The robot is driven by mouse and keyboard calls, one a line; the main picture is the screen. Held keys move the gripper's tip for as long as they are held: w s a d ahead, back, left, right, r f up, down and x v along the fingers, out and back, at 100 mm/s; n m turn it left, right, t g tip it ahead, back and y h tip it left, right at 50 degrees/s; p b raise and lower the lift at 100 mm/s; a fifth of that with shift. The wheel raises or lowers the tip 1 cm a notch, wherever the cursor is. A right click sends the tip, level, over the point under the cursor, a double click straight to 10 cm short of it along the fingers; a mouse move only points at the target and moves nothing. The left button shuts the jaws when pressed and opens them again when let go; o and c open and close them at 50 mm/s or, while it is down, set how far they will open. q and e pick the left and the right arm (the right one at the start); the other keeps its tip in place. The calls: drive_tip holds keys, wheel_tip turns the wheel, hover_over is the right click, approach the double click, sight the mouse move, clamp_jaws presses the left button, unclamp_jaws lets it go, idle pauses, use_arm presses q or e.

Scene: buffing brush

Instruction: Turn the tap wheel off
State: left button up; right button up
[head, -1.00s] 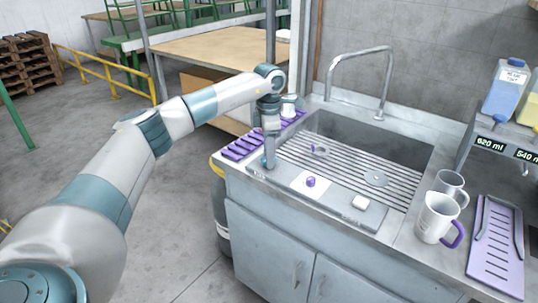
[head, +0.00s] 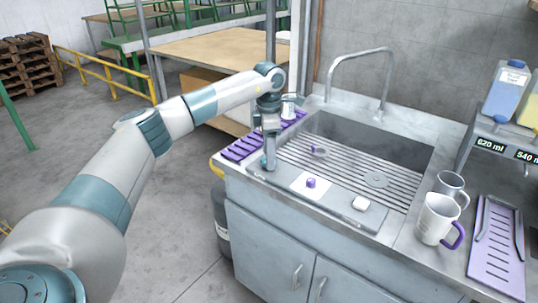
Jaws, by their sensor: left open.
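The tall curved metal tap (head: 358,55) rises at the back of the sink (head: 345,128). I cannot clearly make out a tap wheel; a small white object (head: 289,106) beside the sink's back left corner is partly hidden by my arm. My left gripper (head: 269,163) points down over the left front of the sink's metal rim, its tips close to the surface. It is open, and I see nothing held in it. Whether it touches anything is unclear. My right gripper does not show.
A purple ribbed rack (head: 243,147) lies left of the sink. Mugs (head: 437,218) and a purple tray (head: 497,245) stand at right. Slatted bars span the sink.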

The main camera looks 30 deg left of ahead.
use_arm(q)
wheel_tip(320, 180, up, 5)
drive_tip(key=shift+f+b, duration=0.1)
drive_tip(key=shift+b, duration=0.4)
wheel_tip(320, 180, up, 12)
drive_tip(key=b, duration=0.1)
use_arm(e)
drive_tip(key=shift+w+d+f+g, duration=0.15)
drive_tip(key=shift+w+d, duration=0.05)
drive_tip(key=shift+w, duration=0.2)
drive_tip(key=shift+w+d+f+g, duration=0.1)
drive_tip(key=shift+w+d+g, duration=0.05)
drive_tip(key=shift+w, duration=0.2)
use_arm(q)
drive_tip(key=shift+s+f, duration=0.1)
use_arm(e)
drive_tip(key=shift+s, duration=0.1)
